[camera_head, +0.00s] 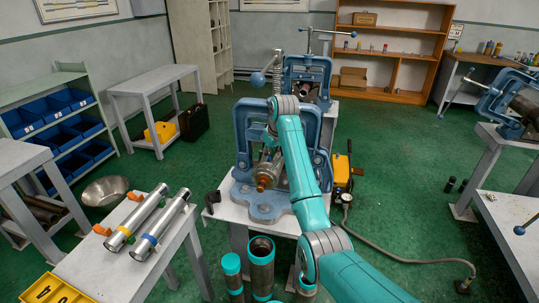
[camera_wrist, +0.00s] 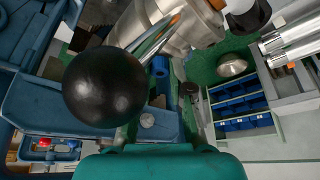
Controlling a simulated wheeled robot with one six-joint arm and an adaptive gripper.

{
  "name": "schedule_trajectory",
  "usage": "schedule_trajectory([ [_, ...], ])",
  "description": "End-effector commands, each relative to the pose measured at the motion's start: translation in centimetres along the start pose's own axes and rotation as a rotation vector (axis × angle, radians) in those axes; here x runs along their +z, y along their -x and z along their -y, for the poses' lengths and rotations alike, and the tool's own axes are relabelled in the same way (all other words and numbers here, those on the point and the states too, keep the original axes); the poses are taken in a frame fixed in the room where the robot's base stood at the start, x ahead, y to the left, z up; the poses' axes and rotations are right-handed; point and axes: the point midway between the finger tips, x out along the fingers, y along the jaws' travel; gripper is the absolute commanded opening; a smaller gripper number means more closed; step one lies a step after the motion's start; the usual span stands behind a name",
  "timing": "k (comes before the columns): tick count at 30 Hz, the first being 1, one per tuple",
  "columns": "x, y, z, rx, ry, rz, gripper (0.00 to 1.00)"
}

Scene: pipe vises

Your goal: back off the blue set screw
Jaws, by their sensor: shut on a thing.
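The front pipe vise (camera_head: 243,125) has a blue frame and stands upright on a small grey table. Its set screw (camera_head: 277,74) rises from the top, with a handle that ends in a blue-grey ball (camera_head: 258,79). My gripper (camera_head: 274,106) is at the top of this vise, largely hidden by my own arm, and is shut on the handle as far as I can tell. In the wrist view the ball (camera_wrist: 104,88) looks dark and is very close to the camera, with a silver bar behind it. A pipe (camera_head: 266,170) lies in the vise. The fingertips do not show clearly.
A second blue vise (camera_head: 306,74) stands behind, and another (camera_head: 508,103) is on the right. Two silver cylinders with yellow and blue bands (camera_head: 160,225) lie on the left table. Dark pipes (camera_head: 261,265) stand in front. A hose (camera_head: 400,250) crosses the green floor.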

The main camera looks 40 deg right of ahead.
Motion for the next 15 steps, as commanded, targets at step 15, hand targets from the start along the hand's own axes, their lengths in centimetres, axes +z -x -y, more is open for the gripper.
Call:
schedule_trajectory([
  [15, -0.08, -0.02, -0.47, -0.184, 0.441, 0.002, 0.00],
])
